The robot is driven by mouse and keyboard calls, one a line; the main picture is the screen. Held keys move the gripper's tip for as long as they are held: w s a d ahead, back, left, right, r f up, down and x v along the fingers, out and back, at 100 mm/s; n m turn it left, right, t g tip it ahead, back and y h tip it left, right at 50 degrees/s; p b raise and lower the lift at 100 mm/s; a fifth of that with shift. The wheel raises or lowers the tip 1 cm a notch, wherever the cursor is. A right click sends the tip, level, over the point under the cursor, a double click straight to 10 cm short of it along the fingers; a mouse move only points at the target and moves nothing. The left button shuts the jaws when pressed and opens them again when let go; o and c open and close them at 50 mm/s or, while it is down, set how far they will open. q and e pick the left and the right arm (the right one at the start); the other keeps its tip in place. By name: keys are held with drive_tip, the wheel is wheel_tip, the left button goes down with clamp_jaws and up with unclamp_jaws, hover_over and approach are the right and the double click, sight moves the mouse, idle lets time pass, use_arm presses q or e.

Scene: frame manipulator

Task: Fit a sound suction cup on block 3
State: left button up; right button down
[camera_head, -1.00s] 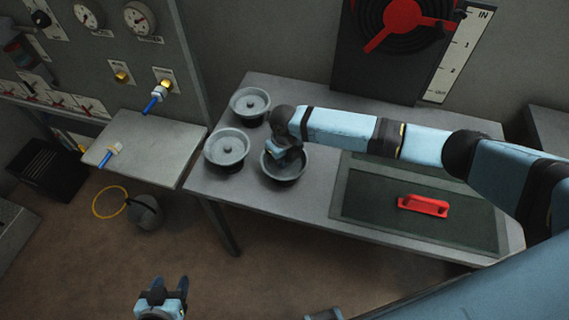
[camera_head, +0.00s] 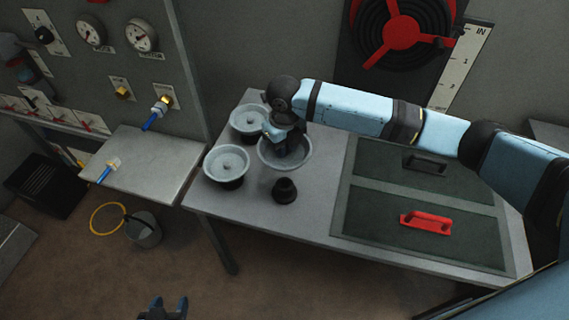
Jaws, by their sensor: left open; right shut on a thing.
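My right gripper (camera_head: 284,146) is shut on a grey round suction cup (camera_head: 303,158). The cup is held above the table (camera_head: 310,212), and its far side is partly hidden by the gripper. A short black stand (camera_head: 285,191) is on the table just below it in the picture. Two more grey cups, one at the back (camera_head: 248,117) and one in front of it (camera_head: 228,163), sit on dark bases to the left. My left gripper (camera_head: 168,306) is open and empty at the bottom edge, far from the cups. I cannot tell which thing is block 3.
Dark green panels with a red handle (camera_head: 427,222) and a black handle (camera_head: 426,163) lie on the table's right. A gauge panel (camera_head: 120,50) and side shelf (camera_head: 150,165) are at left. A bucket (camera_head: 143,230) and yellow ring (camera_head: 108,218) are on the floor.

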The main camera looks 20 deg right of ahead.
wheel_tip(320, 180, up, 7)
drive_tip(key=shift+r, duration=0.75)
wheel_tip(320, 180, up, 4)
drive_tip(key=p, duration=0.4)
drive_tip(key=shift+p, duration=0.3)
